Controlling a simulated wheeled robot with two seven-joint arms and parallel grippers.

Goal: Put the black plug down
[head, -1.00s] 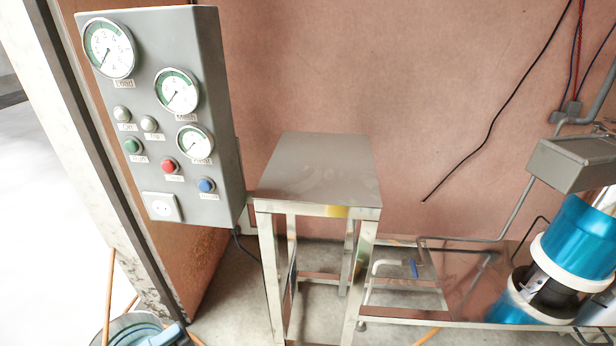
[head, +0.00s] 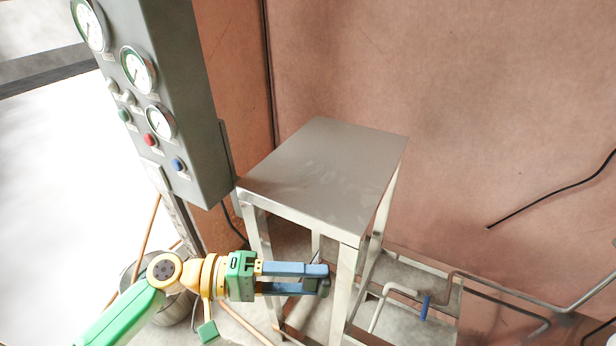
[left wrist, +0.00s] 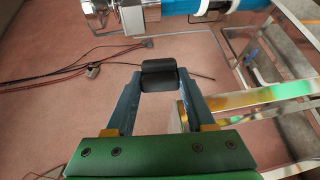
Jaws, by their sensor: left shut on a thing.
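My left gripper (head: 322,278) comes in from the left in the head view, in front of the metal stand's legs and below its top. It is shut on the black plug (left wrist: 159,77), a short dark cylinder held between the blue fingertips in the left wrist view. In the head view the plug is mostly hidden by the fingers. The metal stand (head: 325,175) has a bare, flat grey top. My right gripper is in neither view.
A grey control box (head: 185,110) with gauges and buttons stands at the left. A bucket (head: 170,300) sits on the floor behind my left arm. Pipes with a blue valve handle (head: 424,307) run low at the right. A black cable (head: 550,198) hangs on the wall.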

